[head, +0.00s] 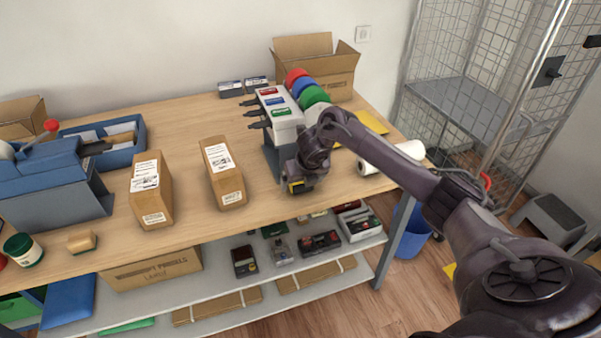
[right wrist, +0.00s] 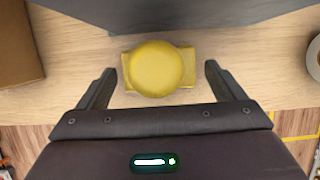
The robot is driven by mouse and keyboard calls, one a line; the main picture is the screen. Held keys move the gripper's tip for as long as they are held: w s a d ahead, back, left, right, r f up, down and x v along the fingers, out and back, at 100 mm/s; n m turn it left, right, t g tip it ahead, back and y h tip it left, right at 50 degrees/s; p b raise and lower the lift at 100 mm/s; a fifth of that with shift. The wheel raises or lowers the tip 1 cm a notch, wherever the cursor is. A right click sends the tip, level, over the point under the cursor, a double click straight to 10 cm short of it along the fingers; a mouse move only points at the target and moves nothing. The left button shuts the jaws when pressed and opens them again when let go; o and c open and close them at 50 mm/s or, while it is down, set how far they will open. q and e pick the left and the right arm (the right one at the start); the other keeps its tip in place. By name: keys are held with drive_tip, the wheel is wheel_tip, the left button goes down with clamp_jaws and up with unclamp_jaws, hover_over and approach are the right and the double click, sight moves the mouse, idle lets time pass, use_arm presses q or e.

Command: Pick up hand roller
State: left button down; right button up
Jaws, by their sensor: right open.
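A yellow object with a round knob on a short bar, seemingly the hand roller (right wrist: 160,70), lies on the wooden counter (right wrist: 60,105) near its front edge. In the right wrist view it lies between the two spread fingers of my right gripper (right wrist: 161,68), with a gap on both sides. In the head view my right gripper (head: 302,186) is low over the counter, and only a small yellow patch (head: 296,188) shows beneath it. My left gripper is not in view.
A grey stand (head: 275,160) with a label unit stands just behind my right gripper. Below the counter, a shelf (head: 215,275) holds several small items.

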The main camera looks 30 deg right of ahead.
drive_tip(key=shift+c, duration=0.3)
drive_tip(key=c, duration=1.1)
drive_tip(key=shift+o, duration=0.2)
drive_tip(key=shift+r, duration=0.15)
